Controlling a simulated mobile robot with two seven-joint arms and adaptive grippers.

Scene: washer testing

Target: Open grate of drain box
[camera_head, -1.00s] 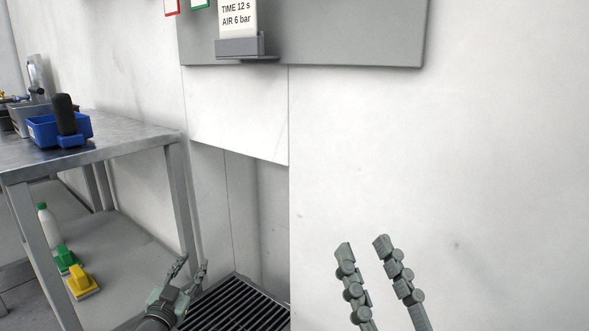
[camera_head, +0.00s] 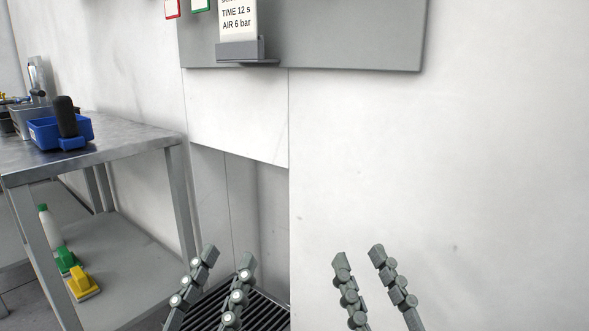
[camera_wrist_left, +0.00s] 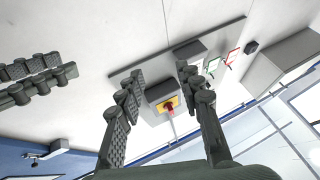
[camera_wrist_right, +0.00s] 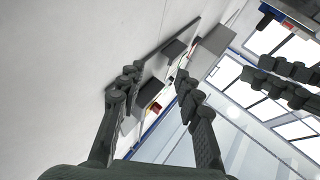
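The grate of the drain box (camera_head: 264,313) is dark and slatted. It lies low in the wall recess in the head view, partly hidden by my left gripper and cut by the picture's bottom edge. My left gripper (camera_head: 224,262) is open and empty, fingers pointing up in front of the grate. In its wrist view the left gripper (camera_wrist_left: 158,90) has clear space between its fingers. My right gripper (camera_head: 358,252) is open and empty in front of the white wall, right of the recess. It also shows open in the right wrist view (camera_wrist_right: 158,85).
A metal table (camera_head: 120,141) stands left, with a blue bin (camera_head: 45,131) on top. A white bottle (camera_head: 50,228), a green brush (camera_head: 66,262) and a yellow brush (camera_head: 83,284) stand on its lower shelf. A grey panel (camera_head: 330,40) hangs on the wall.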

